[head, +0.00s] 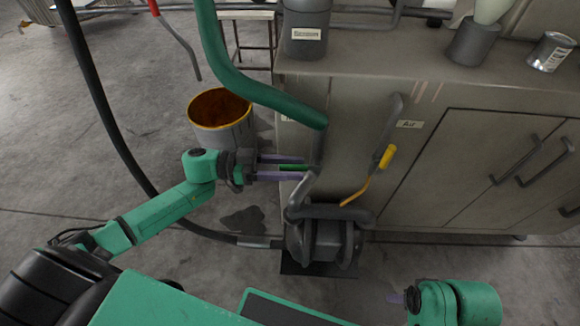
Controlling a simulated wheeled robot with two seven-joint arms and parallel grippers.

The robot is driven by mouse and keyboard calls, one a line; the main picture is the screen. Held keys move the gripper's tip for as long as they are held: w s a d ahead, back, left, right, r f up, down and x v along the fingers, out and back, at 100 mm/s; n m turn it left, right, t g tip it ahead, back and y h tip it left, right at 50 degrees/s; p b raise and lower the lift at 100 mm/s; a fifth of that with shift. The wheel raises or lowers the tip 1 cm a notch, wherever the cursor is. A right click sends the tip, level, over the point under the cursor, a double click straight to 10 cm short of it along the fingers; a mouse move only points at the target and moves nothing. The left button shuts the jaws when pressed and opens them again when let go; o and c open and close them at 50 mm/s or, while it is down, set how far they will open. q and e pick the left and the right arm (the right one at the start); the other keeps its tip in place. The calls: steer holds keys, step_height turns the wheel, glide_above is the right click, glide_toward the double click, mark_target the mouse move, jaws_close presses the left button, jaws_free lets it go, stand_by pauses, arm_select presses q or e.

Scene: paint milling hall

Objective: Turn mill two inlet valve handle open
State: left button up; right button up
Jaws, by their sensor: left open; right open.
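My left gripper (303,168) is at the centre, its two purple fingers apart and pointing right. Its fingertips are by the left edge of the cabinet front, near grey pipework. A thin green bar (294,167) shows between the fingers; I cannot tell whether it is touched or what it belongs to. A yellow lever handle (370,177) slants on the pipework to the right, apart from the gripper. No label I can read tells which is the mill two inlet valve handle. My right gripper (396,298) is open at the lower right, away from the valves, mostly hidden.
A grey cabinet (440,90) fills the right, with a labelled container (306,28) and a can (551,51) on top. A green hose (262,92) and a black hose (104,105) run nearby. A paint-stained bucket (222,118) stands behind the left gripper. A pump (325,238) sits below.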

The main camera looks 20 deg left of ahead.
arm_select(q)
jaws_close()
stand_by(1.3)
